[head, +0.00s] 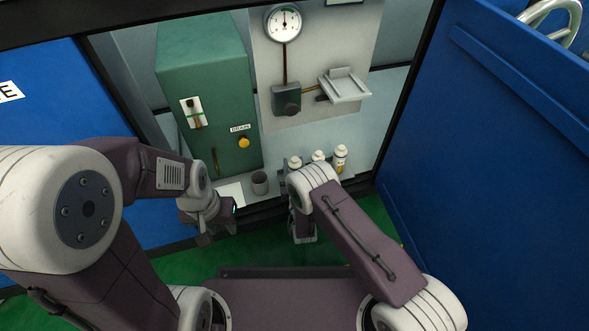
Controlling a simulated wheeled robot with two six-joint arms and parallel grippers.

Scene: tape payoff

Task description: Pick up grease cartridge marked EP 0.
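Three small white-capped containers stand in a row on the shelf at the back: a left one (295,162), a middle one (318,156) and a right one (341,158) with a yellowish label. Their markings are too small to read, so I cannot tell which is EP 0. My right arm partly covers the left and middle ones. My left gripper (214,234) is in front of the shelf, left of the containers, with its fingers apart and nothing between them. My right gripper (303,238) hangs below and in front of the containers; its fingers are mostly hidden by its wrist.
A grey cup (260,183) and a white sheet (230,194) are on the shelf. A green cabinet (205,90) stands behind them. A gauge (284,22) and a small bracket tray (344,86) are on the back panel. A blue wall (480,120) bounds the right side.

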